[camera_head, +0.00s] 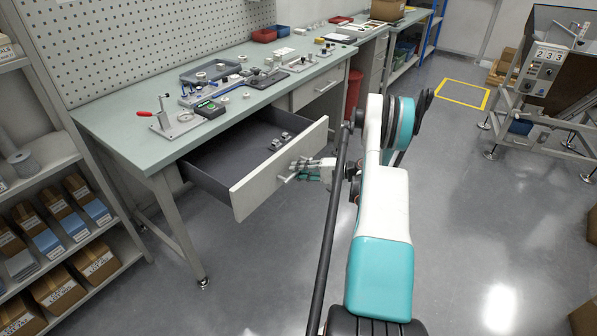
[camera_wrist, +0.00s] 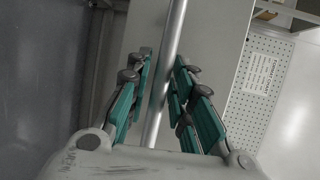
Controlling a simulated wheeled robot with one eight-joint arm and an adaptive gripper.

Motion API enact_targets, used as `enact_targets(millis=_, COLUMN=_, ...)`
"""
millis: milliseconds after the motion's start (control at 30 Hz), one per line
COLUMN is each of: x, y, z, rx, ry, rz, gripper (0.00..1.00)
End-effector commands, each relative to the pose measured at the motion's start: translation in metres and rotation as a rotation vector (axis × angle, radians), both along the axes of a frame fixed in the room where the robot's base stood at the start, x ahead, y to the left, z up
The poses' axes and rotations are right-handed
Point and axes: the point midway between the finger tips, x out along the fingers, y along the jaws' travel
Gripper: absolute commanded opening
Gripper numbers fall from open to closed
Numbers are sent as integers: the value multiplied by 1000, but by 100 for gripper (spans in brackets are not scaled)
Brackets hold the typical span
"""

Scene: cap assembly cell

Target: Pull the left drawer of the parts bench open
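The left drawer (camera_head: 235,150) of the parts bench (camera_head: 120,125) stands far out from under the worktop, with its dark inside showing. Its pale front panel (camera_head: 262,180) carries a metal bar handle (camera_head: 287,179). My gripper (camera_head: 302,170) is at the handle, in front of the panel. In the wrist view the handle bar (camera_wrist: 173,35) runs between the two teal-padded fingers of my gripper (camera_wrist: 163,78). The fingers are apart, one on each side of the bar, with narrow gaps visible. A few small metal parts (camera_head: 281,140) lie inside the drawer.
A second bench drawer (camera_head: 318,90) to the right is shut. Fixtures, a grey tray (camera_head: 210,70) and a red-handled clamp (camera_head: 172,122) stand on the worktop. A shelf with boxes (camera_head: 60,215) is at the left. The floor (camera_head: 250,270) before the drawer is clear.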

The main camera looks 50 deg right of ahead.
Motion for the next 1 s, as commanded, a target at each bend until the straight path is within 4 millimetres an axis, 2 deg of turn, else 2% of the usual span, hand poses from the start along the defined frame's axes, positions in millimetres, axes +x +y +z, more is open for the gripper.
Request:
enact_targets(millis=200, x=-1, y=0, z=0, rx=0, ry=-1, rz=0, gripper=21)
enact_targets(millis=333, x=-8, y=-5, z=2, rx=1, ry=0, rz=-2, gripper=21)
enact_targets(millis=800, x=-84, y=-44, z=17, rx=-1, ry=0, rz=-3, gripper=21)
enact_targets(millis=1000, x=-102, y=-53, z=21, rx=0, ry=0, rz=-1, gripper=21)
